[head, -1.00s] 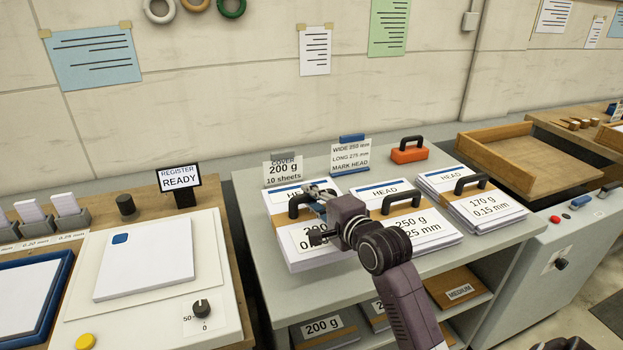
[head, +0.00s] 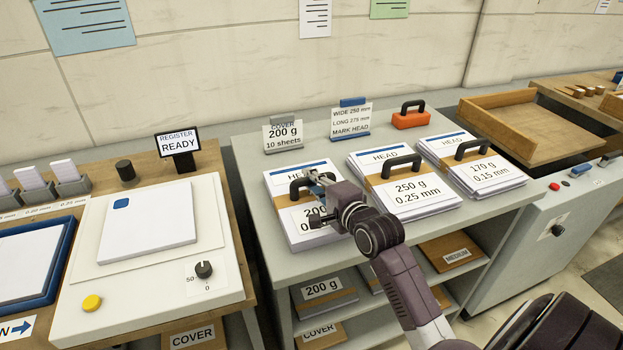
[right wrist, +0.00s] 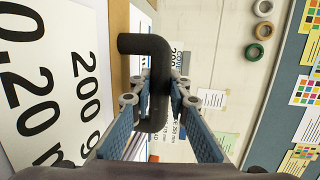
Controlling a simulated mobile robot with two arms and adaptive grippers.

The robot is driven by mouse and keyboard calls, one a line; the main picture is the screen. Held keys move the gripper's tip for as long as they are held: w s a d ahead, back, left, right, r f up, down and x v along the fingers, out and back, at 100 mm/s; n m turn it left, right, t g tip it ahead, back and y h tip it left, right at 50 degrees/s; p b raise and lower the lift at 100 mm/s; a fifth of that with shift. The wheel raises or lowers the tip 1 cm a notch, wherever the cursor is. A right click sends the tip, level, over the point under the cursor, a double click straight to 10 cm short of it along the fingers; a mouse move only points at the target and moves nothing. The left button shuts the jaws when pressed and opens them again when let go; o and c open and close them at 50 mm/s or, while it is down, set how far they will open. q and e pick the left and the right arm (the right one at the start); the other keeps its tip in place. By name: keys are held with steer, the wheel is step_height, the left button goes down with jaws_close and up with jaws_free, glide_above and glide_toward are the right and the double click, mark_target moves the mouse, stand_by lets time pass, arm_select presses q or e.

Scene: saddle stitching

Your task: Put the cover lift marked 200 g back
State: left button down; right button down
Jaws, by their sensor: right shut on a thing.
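The 200 g cover lift (head: 302,237) is a stack of white sheets with a brown band, a blue strip at its far edge and a black handle (head: 297,186). It appears to rest flat on the grey counter, at the left of a row of similar lifts. My right gripper (head: 318,190) is shut on the handle. In the right wrist view the handle (right wrist: 152,45) stands between both fingers, with the 200 g label beside it. The small card reading COVER 200 g, 10 sheets (head: 284,133) stands just behind the lift. My left gripper is out of view.
The 250 g lift (head: 418,210) lies close on the right, with the 170 g lift (head: 500,180) beyond it. A size card (head: 351,122) and an orange block with a handle (head: 411,119) stand behind. Left is a board with a READY sign (head: 178,145).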

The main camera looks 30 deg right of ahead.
steer(key=c, duration=2.2)
jaws_free()
steer(key=shift+f, duration=0.1)
steer(key=o, duration=0.4)
steer(key=shift+c, duration=0.2)
steer(key=b+v, duration=0.1)
steer(key=v, duration=1.1)
steer(key=shift+r, duration=0.25)
